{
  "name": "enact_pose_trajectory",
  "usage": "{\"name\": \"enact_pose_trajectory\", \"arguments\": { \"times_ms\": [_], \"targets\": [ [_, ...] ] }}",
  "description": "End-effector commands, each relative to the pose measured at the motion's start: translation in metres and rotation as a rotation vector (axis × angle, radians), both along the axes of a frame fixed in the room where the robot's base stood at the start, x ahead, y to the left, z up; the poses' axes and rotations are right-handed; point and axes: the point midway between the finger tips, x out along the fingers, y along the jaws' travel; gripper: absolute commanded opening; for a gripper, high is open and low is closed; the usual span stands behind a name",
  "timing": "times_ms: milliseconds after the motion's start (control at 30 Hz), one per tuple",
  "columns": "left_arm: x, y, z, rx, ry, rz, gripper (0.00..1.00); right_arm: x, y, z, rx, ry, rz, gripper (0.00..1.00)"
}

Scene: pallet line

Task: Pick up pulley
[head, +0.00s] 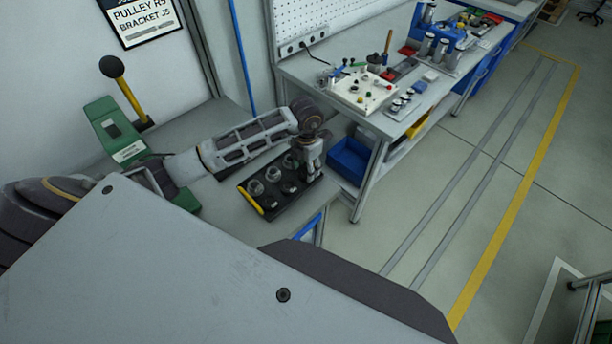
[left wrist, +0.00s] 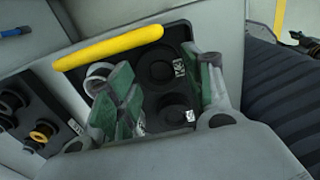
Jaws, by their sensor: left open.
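In the head view a black tray (head: 262,209) with a yellow handle lies on the grey bench. Several silvery round parts, which look like pulleys (head: 256,188), sit in it. My left gripper (head: 308,173) is at the tray's right end, pointing down. In the left wrist view its green-padded fingers (left wrist: 168,100) are spread apart over the black tray (left wrist: 180,38), with nothing seen between them but tray. Dark round recesses with small white labels show there. A silvery ring, likely a pulley (left wrist: 98,71), is partly hidden behind the left finger. My right gripper is not in view.
A green machine with a lever (head: 125,140) stands left on the bench. A workbench (head: 345,112) with tools and small parts is to the right, with a blue bin (head: 350,160) below. In the left wrist view, spool-like parts (left wrist: 42,132) sit in a dark holder at left.

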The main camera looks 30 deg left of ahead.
Motion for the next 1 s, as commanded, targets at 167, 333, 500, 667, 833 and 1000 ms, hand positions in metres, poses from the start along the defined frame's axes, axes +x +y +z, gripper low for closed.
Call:
{"name": "enact_pose_trajectory", "arguments": {
  "times_ms": [167, 333, 500, 667, 833, 1000],
  "targets": [
    [0.0, -0.0004, -0.0127, -0.001, -0.001, 0.0, 0.51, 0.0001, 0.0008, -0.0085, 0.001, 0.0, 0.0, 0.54],
    [-0.0001, -0.0002, -0.0157, 0.0, -0.001, 0.0, 0.51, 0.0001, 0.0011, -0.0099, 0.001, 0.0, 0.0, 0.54],
    [0.0, -0.0001, -0.0153, 0.0, -0.001, 0.0, 0.51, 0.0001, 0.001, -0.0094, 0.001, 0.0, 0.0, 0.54],
    [-0.0001, -0.0001, -0.0152, 0.0, 0.0, 0.0, 0.51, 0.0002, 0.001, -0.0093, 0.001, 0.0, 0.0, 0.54],
    [-0.0001, -0.0001, -0.0152, 0.0, 0.0, 0.0, 0.44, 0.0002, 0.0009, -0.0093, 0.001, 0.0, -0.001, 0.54],
    [-0.0002, 0.0, -0.0152, 0.0, 0.0, 0.0, 0.22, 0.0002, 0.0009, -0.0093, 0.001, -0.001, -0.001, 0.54]
  ]
}}
